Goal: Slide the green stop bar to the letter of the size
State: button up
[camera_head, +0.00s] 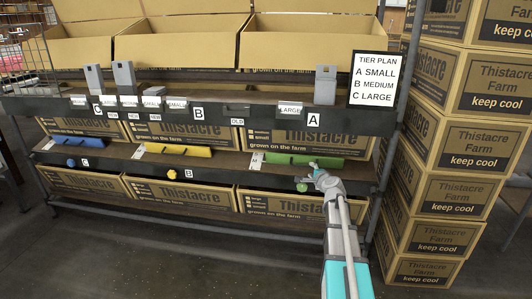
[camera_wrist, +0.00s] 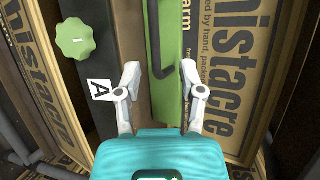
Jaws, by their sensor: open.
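The green stop bar (camera_head: 300,160) lies on the lower shelf at the right, above a green knob (camera_head: 301,186). In the wrist view the green bar (camera_wrist: 168,110) carries a dark green handle (camera_wrist: 153,45), and the green knob (camera_wrist: 75,39) is at upper left. A letter A label (camera_wrist: 100,89) is on the dark rail beside the left finger. My gripper (camera_head: 314,169) is at the front of the green bar. In the wrist view my gripper (camera_wrist: 164,84) is open, its fingers on either side of the handle's near end; contact cannot be told.
A tier plan sign (camera_head: 373,80) reads A small, B medium, C large. The lower rail has labels C (camera_head: 85,162) and B (camera_head: 189,173), near blue (camera_head: 78,141) and yellow (camera_head: 178,150) bars. The upper rail (camera_head: 220,113) holds size cards and letters. Stacked boxes (camera_head: 455,145) stand at right.

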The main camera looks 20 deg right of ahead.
jog(key=d+p+v, duration=0.1)
jog(key=v, duration=0.5)
jog(key=s+a+r+n+g+y+p, duration=0.1)
jog(key=a+r+n+p, duration=0.4)
jog(key=a+p, duration=0.6)
jog(key=s+a+r+n+g+y+p, duration=0.1)
jog(key=a+r+n+g+y+p, duration=0.3)
jog(key=a+r+p, duration=0.5)
jog(key=shift+a+r+n+g+y+p, duration=0.3)
jog(key=shift+a+n+g+p, duration=0.5)
jog(key=shift+a+n+p, duration=0.55)
jog(key=shift+s+f, duration=0.1)
jog(key=d+f+m+t+h+b, duration=0.2)
jog(key=d+f+m+b, duration=0.4)
jog(key=d+b, duration=0.4)
jog(key=w+d+f+m+t+h+b, duration=0.1)
jog(key=d+f+m+t+h+b, duration=0.2)
jog(key=d+f+b, duration=0.5)
jog(key=d+m+t+b, duration=0.1)
jog(key=d+m+b, duration=0.1)
jog(key=b, duration=0.3)
jog(key=shift+d+f+m+t+h, duration=0.3)
jog(key=shift+d+f+m, duration=0.1)
jog(key=shift+d, duration=0.15)
